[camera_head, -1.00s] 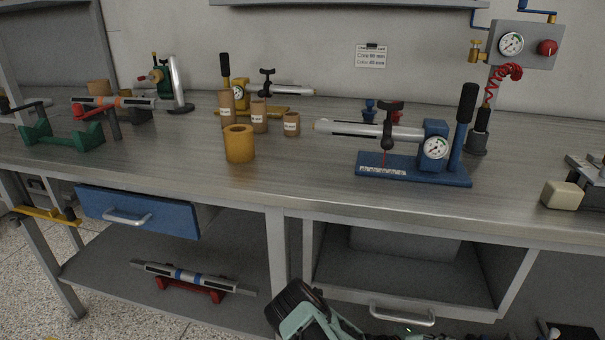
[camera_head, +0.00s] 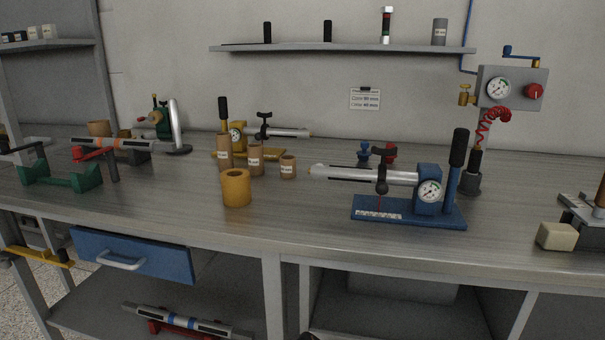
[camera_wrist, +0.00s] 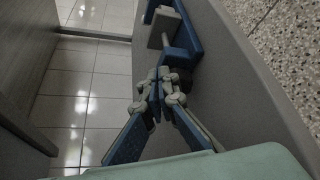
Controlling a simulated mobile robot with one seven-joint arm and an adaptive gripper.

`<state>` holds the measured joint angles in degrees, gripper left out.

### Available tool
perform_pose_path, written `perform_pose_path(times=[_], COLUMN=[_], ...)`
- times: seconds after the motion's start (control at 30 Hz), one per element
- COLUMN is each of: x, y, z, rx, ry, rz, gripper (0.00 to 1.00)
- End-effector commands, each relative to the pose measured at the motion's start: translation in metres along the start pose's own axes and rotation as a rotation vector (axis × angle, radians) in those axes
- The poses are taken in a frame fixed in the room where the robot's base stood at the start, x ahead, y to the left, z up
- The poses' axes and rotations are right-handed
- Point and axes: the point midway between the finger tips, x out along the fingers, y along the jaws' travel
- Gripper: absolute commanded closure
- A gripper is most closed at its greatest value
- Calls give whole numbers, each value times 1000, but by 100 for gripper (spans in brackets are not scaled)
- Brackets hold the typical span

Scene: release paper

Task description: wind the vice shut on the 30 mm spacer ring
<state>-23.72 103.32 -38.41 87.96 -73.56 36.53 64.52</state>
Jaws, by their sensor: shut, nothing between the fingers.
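Several tan, labelled cylinders that look like spacer rings stand mid-bench in the head view: a tall one (camera_head: 225,152), a middle one (camera_head: 256,160) and a short one (camera_head: 288,167). Their labels are too small to read, so I cannot tell which is 30 mm. A wider ochre ring (camera_head: 236,189) stands in front of them. A grey device (camera_head: 586,222) with a brown upright, cut off at the right edge, may be the vice; I cannot be sure. My gripper (camera_wrist: 162,76) is shut and empty in the wrist view, away from the rings.
A blue-based gauge fixture (camera_head: 410,208) stands right of the rings, with a cream block (camera_head: 557,236) farther right. A blue drawer (camera_head: 130,254) hangs partly open under the bench. A wall shelf (camera_head: 340,48) holds several bottles. A blue part (camera_wrist: 180,40) lies beyond my fingertips.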

Motion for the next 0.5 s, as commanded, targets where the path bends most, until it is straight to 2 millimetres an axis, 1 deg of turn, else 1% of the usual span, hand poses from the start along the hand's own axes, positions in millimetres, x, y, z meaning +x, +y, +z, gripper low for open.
perform_pose_path(times=[0.5], x=[3], y=[-3], z=[-5], rx=[1], ry=[0], rz=[0], gripper=[100])
